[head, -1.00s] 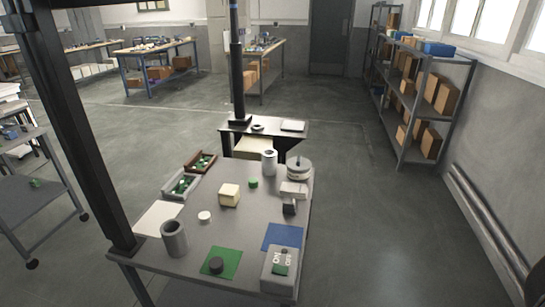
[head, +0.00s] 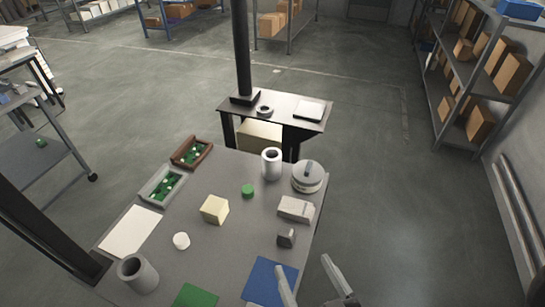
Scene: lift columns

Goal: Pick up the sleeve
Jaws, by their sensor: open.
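Two upright hollow cylinders that look like sleeves stand on the grey table. A darker grey sleeve (head: 138,277) is at the front left of the table. A lighter, whitish sleeve (head: 271,167) is at the far edge. I cannot tell which one the task means. My gripper (head: 304,266) shows at the bottom, over the right front of the table near the blue mat. Its two fingers are spread apart with nothing between them. It is apart from both cylinders, and most of my arm is out of view.
The table (head: 218,250) also holds a round lidded tin (head: 307,176), a cream block (head: 214,209), a green piece (head: 248,191), a white disc (head: 181,241), two small trays with green parts, a blue mat (head: 268,283) and a green mat (head: 196,297). A dark stand (head: 281,112) is behind.

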